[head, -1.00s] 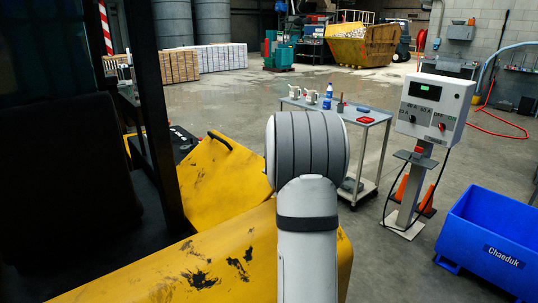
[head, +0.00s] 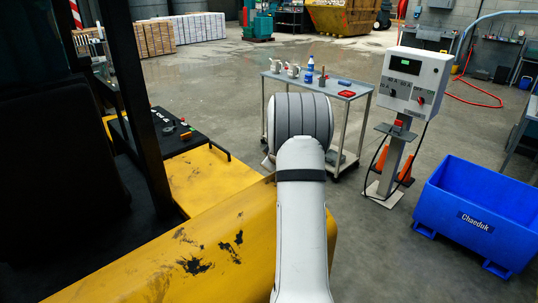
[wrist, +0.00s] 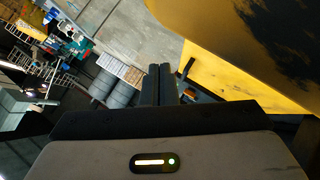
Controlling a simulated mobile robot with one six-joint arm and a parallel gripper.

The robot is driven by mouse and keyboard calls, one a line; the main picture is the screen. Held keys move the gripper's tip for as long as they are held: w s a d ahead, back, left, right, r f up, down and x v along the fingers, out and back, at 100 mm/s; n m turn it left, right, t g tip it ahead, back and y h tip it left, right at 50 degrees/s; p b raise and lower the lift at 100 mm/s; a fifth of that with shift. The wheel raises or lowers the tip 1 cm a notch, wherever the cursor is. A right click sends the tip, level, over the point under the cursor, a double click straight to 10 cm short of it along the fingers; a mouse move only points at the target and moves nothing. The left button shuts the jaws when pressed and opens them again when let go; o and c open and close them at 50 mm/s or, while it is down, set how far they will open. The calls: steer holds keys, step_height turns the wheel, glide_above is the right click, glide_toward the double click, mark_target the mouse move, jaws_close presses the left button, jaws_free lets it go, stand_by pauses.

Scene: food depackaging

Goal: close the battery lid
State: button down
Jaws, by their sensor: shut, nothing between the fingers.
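The yellow battery lid (head: 200,175) lies low and nearly flat on the yellow truck body in the head view, with a dark handle at its far edge. I cannot tell whether it is fully seated. It also shows in the wrist view (wrist: 215,75), with its black handle (wrist: 187,68) right of the fingertips. My gripper (wrist: 159,68) is shut and empty, its two dark fingers side by side, apart from the handle in the picture. In the head view my grey arm hides the gripper.
A black panel (head: 165,130) with small coloured controls lies beyond the lid. A dark post (head: 138,100) stands at left. A grey cart (head: 320,83), a charger box (head: 412,82) on a stand and a blue bin (head: 475,210) stand right. Open floor lies between.

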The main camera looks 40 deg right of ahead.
stand_by(0.3)
steer(key=s+d+r+p, duration=0.1)
steer(key=s+r+p, duration=0.3)
steer(key=s+r, duration=0.3)
step_height(320, 180, up, 4)
steer(key=shift+p, duration=0.3)
